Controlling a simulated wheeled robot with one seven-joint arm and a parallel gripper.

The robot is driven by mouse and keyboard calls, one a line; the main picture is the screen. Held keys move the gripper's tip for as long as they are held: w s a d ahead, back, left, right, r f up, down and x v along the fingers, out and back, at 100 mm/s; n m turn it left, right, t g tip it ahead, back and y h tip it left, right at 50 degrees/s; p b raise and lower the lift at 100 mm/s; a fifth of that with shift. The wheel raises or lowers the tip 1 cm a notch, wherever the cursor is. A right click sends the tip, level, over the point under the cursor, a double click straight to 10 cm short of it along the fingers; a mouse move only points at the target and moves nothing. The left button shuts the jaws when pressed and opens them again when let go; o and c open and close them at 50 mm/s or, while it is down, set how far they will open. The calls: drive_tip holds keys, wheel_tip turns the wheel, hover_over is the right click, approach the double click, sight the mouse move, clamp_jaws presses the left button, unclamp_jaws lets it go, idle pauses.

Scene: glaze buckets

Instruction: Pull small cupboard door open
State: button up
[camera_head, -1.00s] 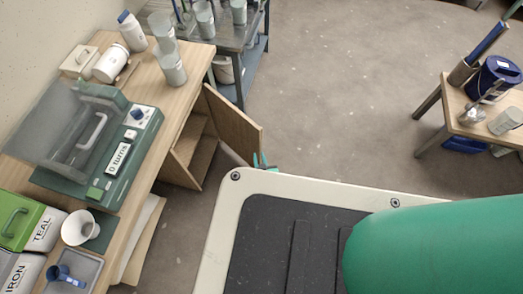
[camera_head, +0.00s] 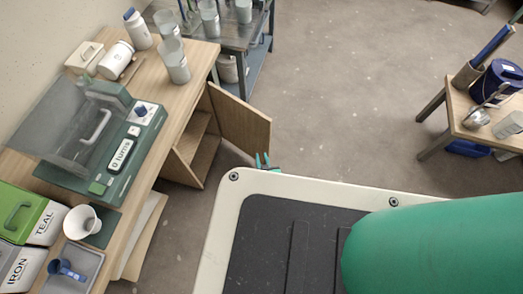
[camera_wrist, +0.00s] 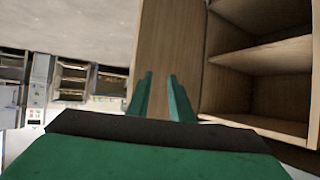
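The small cupboard under the wooden worktop stands open in the head view. Its wooden door (camera_head: 240,120) is swung well out from the cupboard body (camera_head: 190,155), and shelves show inside. In the wrist view the door (camera_wrist: 170,40) rises upright ahead of my fingers, with the open shelves (camera_wrist: 262,55) to its right. My gripper (camera_head: 265,161) is by the lower outer corner of the door, partly hidden behind my base's edge. In the wrist view my gripper's two teal fingers (camera_wrist: 160,98) are apart, with door wood showing behind and between them. I cannot tell whether they touch it.
The worktop (camera_head: 185,95) carries a green machine (camera_head: 120,150), canisters and cups. A metal rack (camera_head: 245,60) stands behind the cupboard. A small table (camera_head: 460,125) with a blue bucket (camera_head: 497,80) stands at right. The floor between is clear.

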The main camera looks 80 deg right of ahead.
drive_tip(key=v, duration=1)
drive_tip(key=shift+w, duration=0.2)
drive_tip(key=shift+c, duration=0.3)
